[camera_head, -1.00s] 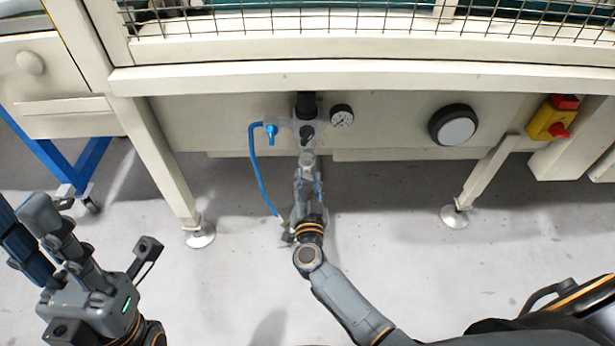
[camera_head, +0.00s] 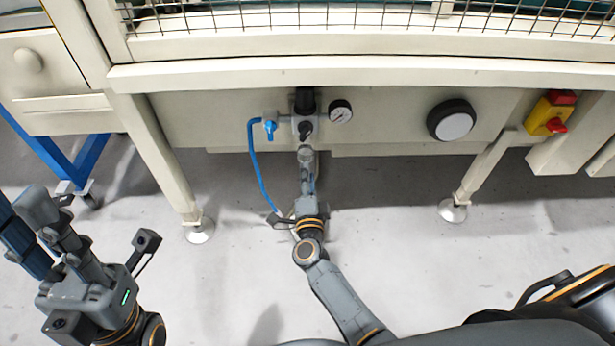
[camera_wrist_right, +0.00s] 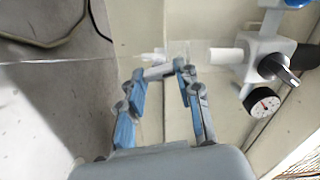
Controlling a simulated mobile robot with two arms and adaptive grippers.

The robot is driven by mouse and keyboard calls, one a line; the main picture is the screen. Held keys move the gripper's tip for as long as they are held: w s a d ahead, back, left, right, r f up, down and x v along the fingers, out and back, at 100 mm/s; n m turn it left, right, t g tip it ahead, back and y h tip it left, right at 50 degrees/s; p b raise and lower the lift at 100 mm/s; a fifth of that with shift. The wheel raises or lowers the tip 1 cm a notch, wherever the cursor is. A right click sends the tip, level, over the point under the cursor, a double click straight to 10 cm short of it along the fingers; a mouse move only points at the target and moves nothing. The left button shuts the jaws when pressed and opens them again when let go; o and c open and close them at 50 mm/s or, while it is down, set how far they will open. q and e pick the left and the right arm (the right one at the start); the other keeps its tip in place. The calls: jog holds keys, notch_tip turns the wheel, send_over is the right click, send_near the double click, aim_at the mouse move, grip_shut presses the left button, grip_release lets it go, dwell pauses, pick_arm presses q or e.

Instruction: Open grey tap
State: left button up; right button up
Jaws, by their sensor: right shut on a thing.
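A grey valve unit (camera_head: 304,127) hangs under the machine's front edge, with a dark grey tap handle (camera_head: 306,130) on its front. The handle also shows in the right wrist view (camera_wrist_right: 280,68), to the right of my fingers and apart from them. My right gripper (camera_head: 305,158) is just below the unit. In the right wrist view its fingertips (camera_wrist_right: 172,68) are closed together on a pale, clear part (camera_wrist_right: 176,50) below the unit's white stub (camera_wrist_right: 227,55); its exact shape is hard to see. My left gripper (camera_head: 40,225) is at the far left, away from the unit.
A blue tap (camera_head: 270,128) with a blue hose (camera_head: 256,165) is left of the unit. A pressure gauge (camera_head: 340,112) is to its right. Further right are a round black-rimmed dial (camera_head: 452,121) and a red-yellow switch (camera_head: 550,114). Machine legs stand either side; the floor between is free.

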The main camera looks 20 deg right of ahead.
jog(key=shift+f+m+b, duration=0.1)
jog(key=shift+m+b, duration=0.2)
jog(key=shift+m, duration=1.3)
jog(key=o, duration=1.2)
jog(key=shift+c, duration=0.2)
jog(key=v, duration=1.2)
